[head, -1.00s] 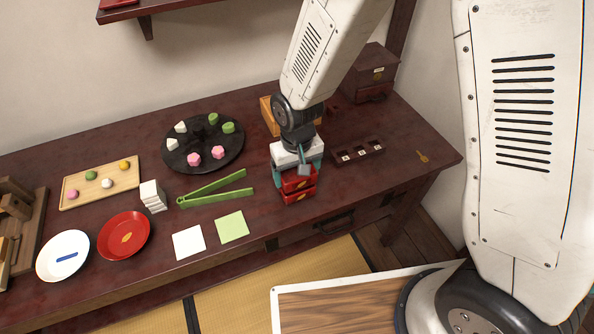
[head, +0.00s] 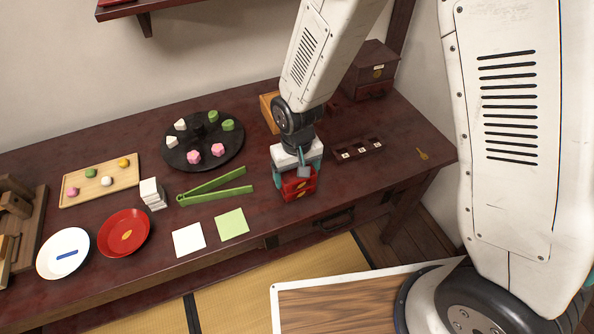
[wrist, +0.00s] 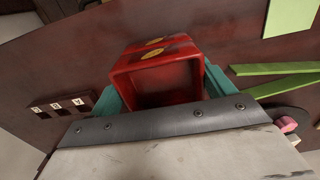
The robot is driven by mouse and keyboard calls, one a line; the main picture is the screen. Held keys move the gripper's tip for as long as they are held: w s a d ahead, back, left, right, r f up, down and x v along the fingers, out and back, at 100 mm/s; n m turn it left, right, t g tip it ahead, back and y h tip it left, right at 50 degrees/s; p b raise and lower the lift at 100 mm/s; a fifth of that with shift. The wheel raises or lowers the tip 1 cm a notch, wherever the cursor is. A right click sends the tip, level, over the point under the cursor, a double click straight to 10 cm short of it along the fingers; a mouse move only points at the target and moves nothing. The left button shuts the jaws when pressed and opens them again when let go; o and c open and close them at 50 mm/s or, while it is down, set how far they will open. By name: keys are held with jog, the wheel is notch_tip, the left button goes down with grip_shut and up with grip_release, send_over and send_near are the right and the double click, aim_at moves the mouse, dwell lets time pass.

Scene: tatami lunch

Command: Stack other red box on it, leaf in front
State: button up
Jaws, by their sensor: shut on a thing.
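My gripper (head: 297,176) is shut on a red box (head: 295,182), with one teal finger on either side of it. The held box sits directly over another red box (head: 301,195) on the dark table, and they look touching and roughly lined up. In the wrist view the held box (wrist: 125,84) shows its open, empty inside between the teal fingers. A gold leaf mark shows on the front of each box, on the same side, facing the table's front edge. Most of the lower box is hidden behind the held one in the wrist view.
Green tongs (head: 215,188) lie just left of the boxes. A dark three-slot holder (head: 358,149) is to the right, and a wooden box (head: 268,112) is behind. A round black tray (head: 180,150) with sweets is further left. A green paper square (head: 232,223) lies front left.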

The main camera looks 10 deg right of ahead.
jog(key=o, duration=0.9)
notch_tip(320, 180, up, 8)
jog(key=shift+f, duration=0.1)
jog(key=s+d+r+m, duration=0.1)
jog(key=s+d+r, duration=0.5)
jog(key=d+r, duration=0.1)
jog(key=s+d+r+m+t, duration=0.1)
jog(key=s+d+r, duration=0.6)
jog(key=r, duration=0.1)
jog(key=s+d+r+m, duration=0.1)
jog(key=s+d+r, duration=0.5)
jog(key=r, duration=0.1)
jog(key=shift+s+d+r, duration=0.15)
jog(key=shift+d+r, duration=0.05)
jog(key=shift+d, duration=0.2)
